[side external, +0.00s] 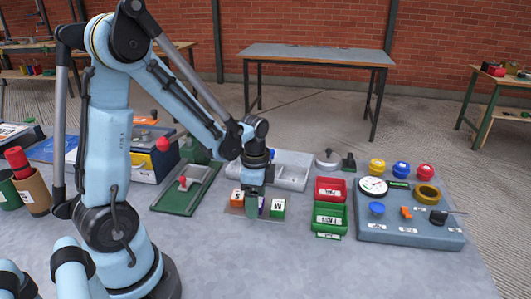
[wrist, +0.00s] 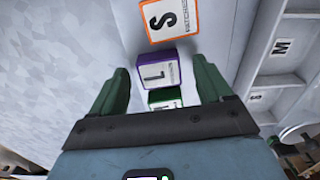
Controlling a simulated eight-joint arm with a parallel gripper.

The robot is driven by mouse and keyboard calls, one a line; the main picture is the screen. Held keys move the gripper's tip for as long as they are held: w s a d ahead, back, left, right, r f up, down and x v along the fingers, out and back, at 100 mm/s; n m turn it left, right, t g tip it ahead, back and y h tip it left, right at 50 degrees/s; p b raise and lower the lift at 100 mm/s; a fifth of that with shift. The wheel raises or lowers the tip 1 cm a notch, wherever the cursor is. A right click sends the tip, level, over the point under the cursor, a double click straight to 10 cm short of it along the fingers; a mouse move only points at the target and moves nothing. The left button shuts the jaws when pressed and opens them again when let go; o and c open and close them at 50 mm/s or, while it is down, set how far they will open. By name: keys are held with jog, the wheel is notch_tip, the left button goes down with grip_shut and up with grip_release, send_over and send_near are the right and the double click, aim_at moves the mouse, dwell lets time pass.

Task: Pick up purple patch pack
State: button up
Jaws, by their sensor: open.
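The purple patch pack (wrist: 158,71) is a small block with a white face marked L. In the wrist view it lies between and a little beyond my open green fingers (wrist: 162,82), with a gap on each side. An orange pack (wrist: 168,20) marked S lies beyond it, and a green pack (wrist: 165,98) lies on the near side, partly hidden by my gripper. In the side view my gripper (side external: 254,212) points down at the row and hides most of the purple pack. The orange pack (side external: 237,198) and green pack (side external: 277,208) show on either side.
A grey compartment tray (side external: 290,178) stands behind the packs; its dividers and letter labels show at right in the wrist view. A red bin (side external: 330,189) and green bin (side external: 330,220) stand to the right. A green tray with a red knob (side external: 183,184) is to the left.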

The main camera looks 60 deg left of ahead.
jog(key=c, duration=1.1)
jog(key=shift+r, duration=0.15)
jog(key=shift+c, duration=0.2)
jog(key=shift+r, duration=0.4)
notch_tip(320, 180, up, 3)
jog(key=shift+d+r, duration=0.15)
jog(key=shift+r, duration=0.05)
jog(key=s+d+r, duration=0.3)
jog(key=d+r, duration=0.7)
jog(key=d, duration=0.1)
jog(key=shift+r, duration=0.3)
